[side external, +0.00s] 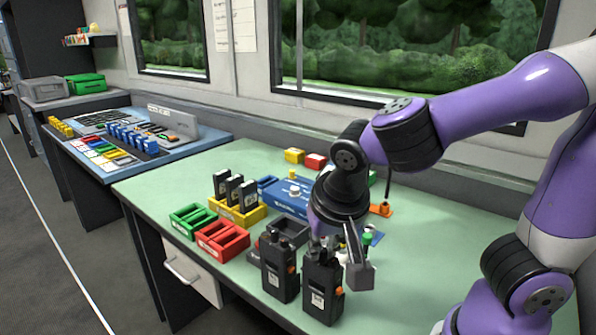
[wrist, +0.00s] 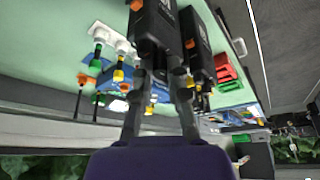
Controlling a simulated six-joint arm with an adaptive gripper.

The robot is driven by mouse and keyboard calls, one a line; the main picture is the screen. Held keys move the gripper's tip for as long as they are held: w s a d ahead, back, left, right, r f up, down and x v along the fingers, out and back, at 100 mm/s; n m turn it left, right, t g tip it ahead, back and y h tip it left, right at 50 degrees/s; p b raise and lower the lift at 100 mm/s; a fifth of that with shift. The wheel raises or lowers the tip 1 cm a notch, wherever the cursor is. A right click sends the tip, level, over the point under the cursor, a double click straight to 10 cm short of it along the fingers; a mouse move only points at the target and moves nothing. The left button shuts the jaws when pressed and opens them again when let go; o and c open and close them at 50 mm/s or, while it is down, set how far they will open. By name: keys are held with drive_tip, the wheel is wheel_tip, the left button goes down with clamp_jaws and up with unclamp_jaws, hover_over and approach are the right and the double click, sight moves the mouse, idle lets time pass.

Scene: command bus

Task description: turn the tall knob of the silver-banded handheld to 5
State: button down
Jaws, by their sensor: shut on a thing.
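Two black handhelds stand upright side by side at the front of the green table in the side view, a right one (side external: 322,292) and a left one (side external: 280,272). Both have orange parts and pale labels. My gripper (side external: 338,256) points down at the top of the right handheld. In the wrist view its fingers (wrist: 163,75) close in at the top of the nearer handheld (wrist: 155,25), with the other handheld (wrist: 197,45) beside it. The gripped tall knob is hidden between the fingers. I cannot make out a silver band or the knob's numbers.
A red tray (side external: 221,241), a green tray (side external: 194,219) and a yellow rack (side external: 238,212) with upright black handhelds stand to the left. A blue box (side external: 289,198) lies behind. Small coloured pieces stand close behind my gripper. The table's right side is mostly clear.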

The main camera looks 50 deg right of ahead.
drive_tip(key=shift+s+f, duration=0.1)
drive_tip(key=c, duration=0.9)
unclamp_jaws()
drive_tip(key=v, duration=0.7)
drive_tip(key=shift+r, duration=0.3)
drive_tip(key=shift+s+d+f+n+t+y, duration=0.2)
drive_tip(key=shift+d+f+n+t+y, duration=0.25)
drive_tip(key=shift+d+n, duration=0.7)
drive_tip(key=shift+s+d+f+n+t+y, duration=0.2)
drive_tip(key=shift+d+f+n+y, duration=0.3)
drive_tip(key=shift+d+n, duration=0.65)
drive_tip(key=shift+s+d+f+n+t+y, duration=0.15)
drive_tip(key=shift+d+f+n+t+y, duration=0.35)
drive_tip(key=shift+n, duration=1)
